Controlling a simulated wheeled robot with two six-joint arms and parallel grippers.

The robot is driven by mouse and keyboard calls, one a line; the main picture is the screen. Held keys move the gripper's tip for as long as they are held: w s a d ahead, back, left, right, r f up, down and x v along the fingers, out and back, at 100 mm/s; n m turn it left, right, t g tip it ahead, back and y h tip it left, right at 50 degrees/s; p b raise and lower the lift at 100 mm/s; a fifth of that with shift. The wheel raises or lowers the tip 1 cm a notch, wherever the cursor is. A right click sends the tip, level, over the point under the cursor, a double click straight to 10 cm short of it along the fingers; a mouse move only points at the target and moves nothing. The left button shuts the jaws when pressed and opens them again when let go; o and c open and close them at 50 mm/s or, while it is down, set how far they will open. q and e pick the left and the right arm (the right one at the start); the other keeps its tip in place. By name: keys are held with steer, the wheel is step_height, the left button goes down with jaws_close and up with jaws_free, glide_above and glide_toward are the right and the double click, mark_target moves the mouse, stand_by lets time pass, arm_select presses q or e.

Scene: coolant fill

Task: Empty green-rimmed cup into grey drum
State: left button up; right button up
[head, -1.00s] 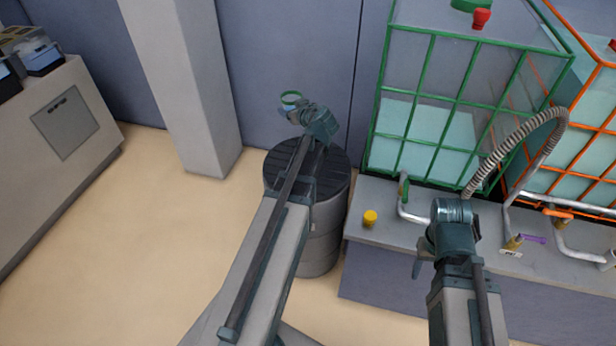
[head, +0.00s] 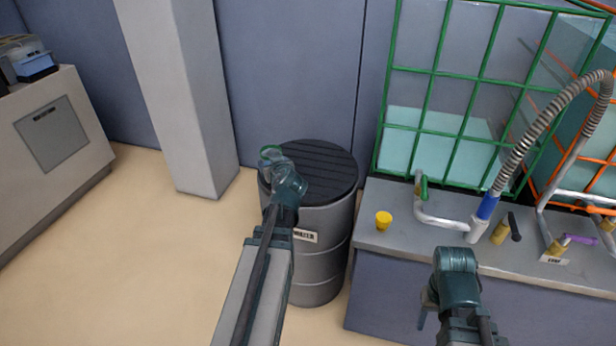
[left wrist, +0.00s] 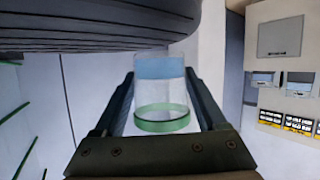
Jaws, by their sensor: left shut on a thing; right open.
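The clear cup with a green rim (left wrist: 162,120) is between the fingers of my left gripper (left wrist: 160,100), which is shut on it. The left wrist picture looks upside down; read that way, the cup is upright, rim up, with a blue layer at its bottom. In the head view the cup (head: 270,154) shows small at the left rim of the grey drum (head: 322,250), partly hidden by my gripper. The drum has a dark ribbed top and a label. Its ribbed top (left wrist: 90,32) is close to the cup in the wrist view. My right gripper (head: 425,316) is open over the bench front.
Right of the drum, a grey bench (head: 385,260) carries a yellow cap (head: 383,220), pipes with valves, a ribbed hose (head: 545,118) and a green-caged tank (head: 440,140). A pillar (head: 180,90) stands behind left. The floor at left is clear.

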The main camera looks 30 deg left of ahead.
arm_select(q)
steer(key=shift+f, duration=0.2)
steer(key=shift+d+r, duration=0.15)
steer(key=shift+w+d+r+m+g+y+p, duration=0.3)
steer(key=shift+w+m+g+p, duration=0.2)
steer(key=shift+m, duration=0.2)
steer(key=shift+w+d+r+m+g+y+p, duration=0.3)
steer(key=shift+w+m+g+p, duration=0.1)
steer(key=shift+m+g+p, duration=0.25)
steer(key=shift+w+f+m+b, duration=0.1)
steer(key=shift+f+m+b, duration=0.15)
steer(key=shift+b, duration=0.15)
steer(key=shift+w+d+f+m, duration=0.25)
steer(key=shift+w+m, duration=0.05)
steer(key=shift+w+d+r+m+g+y, duration=0.2)
steer(key=shift+w+r+m+g+y, duration=0.1)
steer(key=shift+m+g, duration=0.15)
steer(key=shift+w+d+r, duration=0.1)
steer(key=shift+w, duration=0.1)
steer(key=shift+w+d+f+m+g+y+b, duration=0.15)
steer(key=shift+f+m+g+y+b, duration=0.25)
steer(key=shift+m+g+b, duration=0.25)
steer(key=shift+r+m+y, duration=0.4)
steer(key=shift+r+m, duration=0.05)
steer(key=shift+m, duration=0.25)
